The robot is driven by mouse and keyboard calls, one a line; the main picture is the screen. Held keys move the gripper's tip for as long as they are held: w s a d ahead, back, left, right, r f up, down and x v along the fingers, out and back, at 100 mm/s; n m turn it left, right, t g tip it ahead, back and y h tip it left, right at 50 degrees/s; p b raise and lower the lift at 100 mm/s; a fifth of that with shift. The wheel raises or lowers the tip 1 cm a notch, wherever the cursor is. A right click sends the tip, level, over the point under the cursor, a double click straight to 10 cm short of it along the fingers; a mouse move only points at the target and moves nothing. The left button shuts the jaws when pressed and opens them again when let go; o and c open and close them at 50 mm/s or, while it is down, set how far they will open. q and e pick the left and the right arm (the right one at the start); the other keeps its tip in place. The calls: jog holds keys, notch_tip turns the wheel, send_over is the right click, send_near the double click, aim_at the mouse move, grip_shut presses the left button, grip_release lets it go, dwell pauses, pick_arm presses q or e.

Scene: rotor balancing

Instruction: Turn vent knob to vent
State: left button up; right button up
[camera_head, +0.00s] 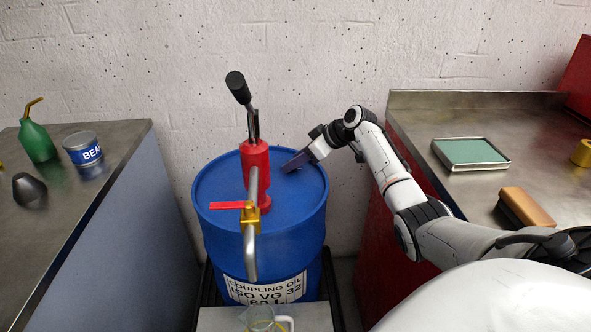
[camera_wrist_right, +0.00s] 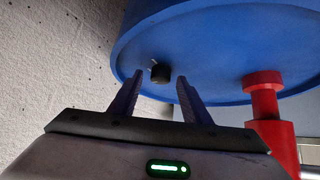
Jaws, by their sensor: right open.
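The vent knob (camera_wrist_right: 160,73) is a small black knob on the blue drum's top, near the rim. It shows in the right wrist view with a small light mark beside it; I cannot tell its exact setting. My right gripper (camera_wrist_right: 156,88) is open, its two fingers pointing toward the knob with the knob appearing between the tips. I cannot tell whether they touch it. In the head view my right gripper (camera_head: 290,164) is over the right part of the drum top and the knob is hidden. My left gripper is not in view.
The blue drum (camera_head: 285,240) carries a red hand pump (camera_head: 256,165) with a black-gripped lever, and a brass valve (camera_head: 250,217) with a red handle. A glass jug (camera_head: 260,318) stands below the spout. Metal benches flank the drum.

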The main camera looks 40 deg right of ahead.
jog(key=shift+w+a+f, duration=0.1)
jog(key=shift+w+f, duration=0.1)
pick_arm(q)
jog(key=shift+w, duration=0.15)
